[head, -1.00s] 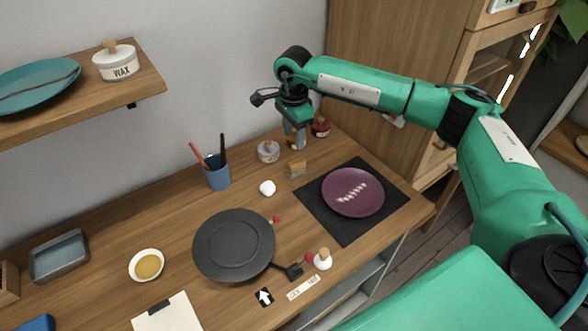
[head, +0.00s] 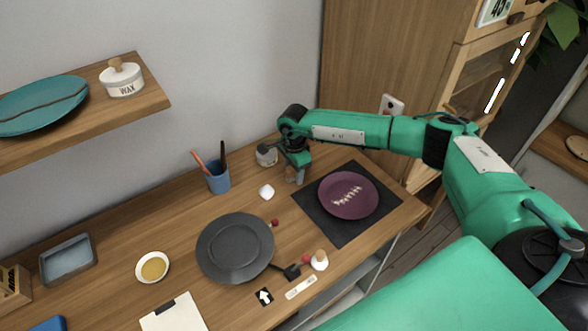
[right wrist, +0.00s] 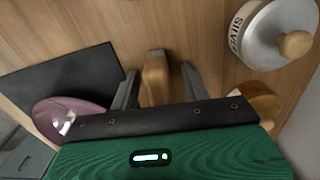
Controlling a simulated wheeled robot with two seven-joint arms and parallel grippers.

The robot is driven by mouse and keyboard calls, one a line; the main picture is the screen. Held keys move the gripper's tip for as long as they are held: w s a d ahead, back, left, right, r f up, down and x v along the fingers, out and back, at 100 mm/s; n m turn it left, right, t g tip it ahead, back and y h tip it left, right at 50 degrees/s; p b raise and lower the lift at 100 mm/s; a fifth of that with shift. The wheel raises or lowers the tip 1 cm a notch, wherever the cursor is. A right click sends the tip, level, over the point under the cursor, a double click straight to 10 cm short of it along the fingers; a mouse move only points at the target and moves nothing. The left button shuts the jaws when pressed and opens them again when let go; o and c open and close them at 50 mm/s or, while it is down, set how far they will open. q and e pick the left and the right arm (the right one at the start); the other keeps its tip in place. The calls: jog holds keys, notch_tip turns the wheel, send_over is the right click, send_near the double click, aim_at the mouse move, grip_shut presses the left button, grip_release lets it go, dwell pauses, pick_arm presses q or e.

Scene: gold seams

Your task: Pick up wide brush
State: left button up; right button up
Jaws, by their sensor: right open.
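The wide brush shows in the right wrist view as a wooden block-like piece (right wrist: 155,80) on the wooden worktop. My right gripper (right wrist: 160,85) is open, with one finger on each side of it and small gaps between. In the head view my right gripper (head: 295,176) is low over the worktop, left of the black mat, and hides most of the brush. My left gripper is not in view.
A purple plate (head: 348,195) lies on a black mat (head: 343,235) to the right. A jar marked SILVER (right wrist: 275,38) stands close to the gripper. A blue cup (head: 218,180) holds brushes. A dark round plate (head: 235,248) lies in front.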

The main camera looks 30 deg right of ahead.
grip_shut()
dwell(0.3)
notch_tip(320, 180, up, 20)
jog(key=b, duration=0.5)
